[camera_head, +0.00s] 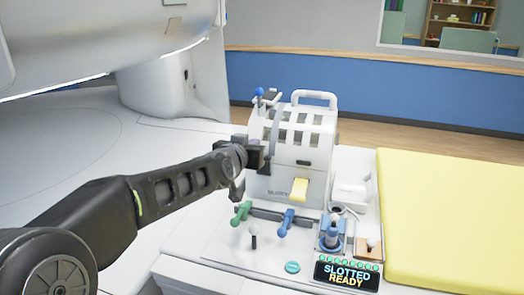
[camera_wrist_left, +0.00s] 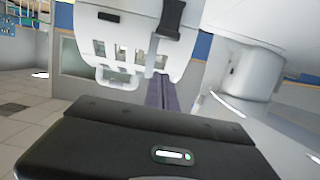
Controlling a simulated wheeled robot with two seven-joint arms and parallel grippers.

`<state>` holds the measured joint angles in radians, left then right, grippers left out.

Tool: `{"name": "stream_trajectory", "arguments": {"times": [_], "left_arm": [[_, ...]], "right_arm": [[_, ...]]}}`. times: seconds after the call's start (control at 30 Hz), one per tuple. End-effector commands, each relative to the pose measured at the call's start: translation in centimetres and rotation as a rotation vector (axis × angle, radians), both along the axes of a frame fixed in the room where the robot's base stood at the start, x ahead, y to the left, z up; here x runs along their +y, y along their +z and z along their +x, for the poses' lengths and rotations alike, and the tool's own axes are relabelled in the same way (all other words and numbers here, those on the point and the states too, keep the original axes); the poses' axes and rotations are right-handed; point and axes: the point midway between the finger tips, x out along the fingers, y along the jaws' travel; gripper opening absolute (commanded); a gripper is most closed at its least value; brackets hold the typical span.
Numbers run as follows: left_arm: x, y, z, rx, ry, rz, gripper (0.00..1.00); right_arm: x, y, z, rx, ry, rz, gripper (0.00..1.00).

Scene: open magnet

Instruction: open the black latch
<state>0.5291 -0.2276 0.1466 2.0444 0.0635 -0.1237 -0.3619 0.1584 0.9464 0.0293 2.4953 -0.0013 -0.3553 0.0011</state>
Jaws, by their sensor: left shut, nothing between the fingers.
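The white slotted box (camera_head: 290,165) stands on the white console, with a grey strap (camera_head: 275,130) running down its left part. In the left wrist view the box appears upside down, and the black latch (camera_wrist_left: 170,18) is on its face at the end of the strap (camera_wrist_left: 150,58). My left gripper (camera_head: 262,154) is at the box's left front, at mid height. Its dark fingers (camera_wrist_left: 161,82) are together and empty, pointing at the box. In the head view the gripper covers the latch area; I cannot tell whether it touches. My right gripper is not in view.
Below the box are a green lever (camera_head: 241,212), a blue lever (camera_head: 286,220) and a small display (camera_head: 346,276) reading "SLOTTED READY". A yellow pad (camera_head: 450,220) lies on the right. A large white machine (camera_head: 100,45) overhangs on the left.

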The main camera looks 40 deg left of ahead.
Motion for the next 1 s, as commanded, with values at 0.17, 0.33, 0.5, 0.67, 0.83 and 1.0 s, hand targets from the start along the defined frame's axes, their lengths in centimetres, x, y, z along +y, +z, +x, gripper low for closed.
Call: {"name": "stream_trajectory", "arguments": {"times": [0.17, 0.33, 0.5, 0.67, 0.83, 1.0], "left_arm": [[0.3, -0.1, 0.8, 0.001, 0.0, -0.001, 0.0], [1.0, -0.6, 2.8, 0.003, 0.0, -0.002, 0.0], [2.0, -1.4, 5.8, 0.003, 0.0, -0.004, 0.0], [3.0, -2.2, 8.8, 0.002, 0.0, -0.004, 0.0], [2.9, -4.5, 7.9, 0.002, 0.002, 0.0, 0.0], [2.5, -5.6, 7.1, 0.001, 0.001, -0.001, 0.0]], "right_arm": [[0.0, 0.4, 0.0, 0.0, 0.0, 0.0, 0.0], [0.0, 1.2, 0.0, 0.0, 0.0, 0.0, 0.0], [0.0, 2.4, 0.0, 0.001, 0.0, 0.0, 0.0], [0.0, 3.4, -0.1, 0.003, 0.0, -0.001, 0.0], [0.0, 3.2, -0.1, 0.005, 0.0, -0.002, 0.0], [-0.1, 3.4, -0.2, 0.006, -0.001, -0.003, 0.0]]}}
